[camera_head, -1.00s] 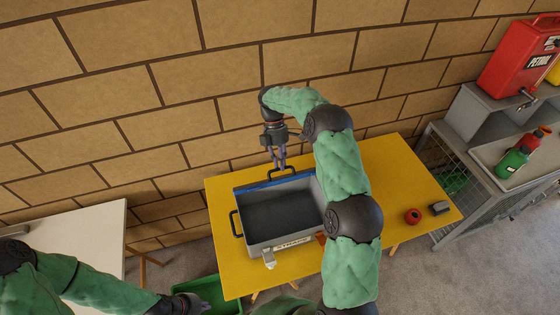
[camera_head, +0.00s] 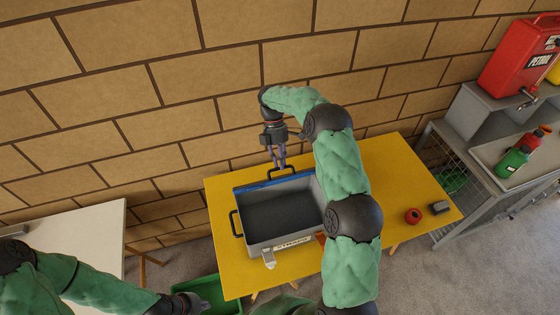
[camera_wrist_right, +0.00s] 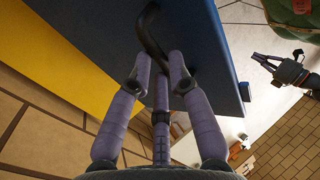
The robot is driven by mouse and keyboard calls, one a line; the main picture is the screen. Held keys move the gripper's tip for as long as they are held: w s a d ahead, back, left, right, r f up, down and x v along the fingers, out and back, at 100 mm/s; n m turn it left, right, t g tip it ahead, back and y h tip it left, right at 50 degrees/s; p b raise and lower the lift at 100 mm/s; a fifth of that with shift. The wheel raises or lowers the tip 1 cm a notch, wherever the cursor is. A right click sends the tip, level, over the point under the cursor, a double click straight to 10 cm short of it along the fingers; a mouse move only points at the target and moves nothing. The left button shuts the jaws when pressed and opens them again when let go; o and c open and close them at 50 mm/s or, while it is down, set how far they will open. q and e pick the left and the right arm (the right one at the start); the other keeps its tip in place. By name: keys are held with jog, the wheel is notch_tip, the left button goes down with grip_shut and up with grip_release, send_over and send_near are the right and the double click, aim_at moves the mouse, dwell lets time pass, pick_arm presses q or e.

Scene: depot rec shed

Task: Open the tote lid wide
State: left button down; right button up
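The grey tote (camera_head: 290,238) stands on the yellow table with its inside exposed. Its blue lid (camera_head: 262,184) is raised along the back edge and seen nearly edge-on. In the right wrist view the blue lid (camera_wrist_right: 215,45) fills the upper middle. A black lid handle (camera_wrist_right: 150,25) runs between the fingers of my right gripper (camera_wrist_right: 160,62). The fingers converge around it, though their exact contact is partly hidden. My right gripper also shows in the head view (camera_head: 279,163). My left gripper (camera_head: 192,302) is low, by the green crate, away from the tote; its fingers look apart in the right wrist view (camera_wrist_right: 265,63).
The yellow table (camera_head: 237,280) stands near a brick wall. A red ring-shaped object (camera_head: 413,216) and a small grey block (camera_head: 440,207) lie on its right part. A pale table (camera_head: 85,235) is at left, a green crate (camera_head: 215,290) below. A grey wire-sided unit (camera_head: 475,200) stands at right.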

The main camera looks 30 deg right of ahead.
jog(key=o, duration=0.3)
jog(key=shift+o, duration=0.2)
jog(key=v, duration=1.2)
